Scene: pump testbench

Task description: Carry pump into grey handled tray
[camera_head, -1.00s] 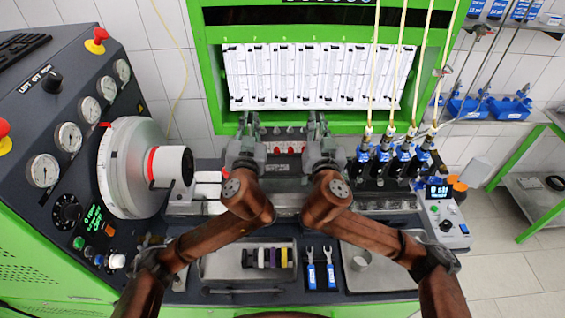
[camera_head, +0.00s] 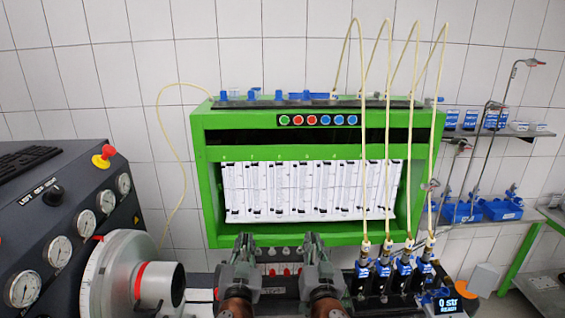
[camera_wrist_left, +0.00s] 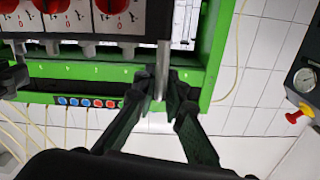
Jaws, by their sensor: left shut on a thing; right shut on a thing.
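The pump (camera_head: 279,272), a dark unit with red dials and silver studs, sits between my two grippers in the head view. Its red dials on white plates (camera_wrist_left: 120,14) fill the top of the left wrist view. My left gripper (camera_head: 244,242) is shut on a metal bar at the pump's side, seen between its fingers (camera_wrist_left: 166,88). My right gripper (camera_head: 312,242) is shut at the pump's opposite side; its exact contact is hidden. The pump's lower part is cut off by the frame. The grey handled tray is outside the current views.
The green cabinet (camera_head: 214,152) with white flow scales stands directly behind the grippers. A grey console with gauges (camera_head: 85,223) and a round drum (camera_head: 115,275) is at left. Blue injectors (camera_head: 402,272) with yellow hoses stand close at right.

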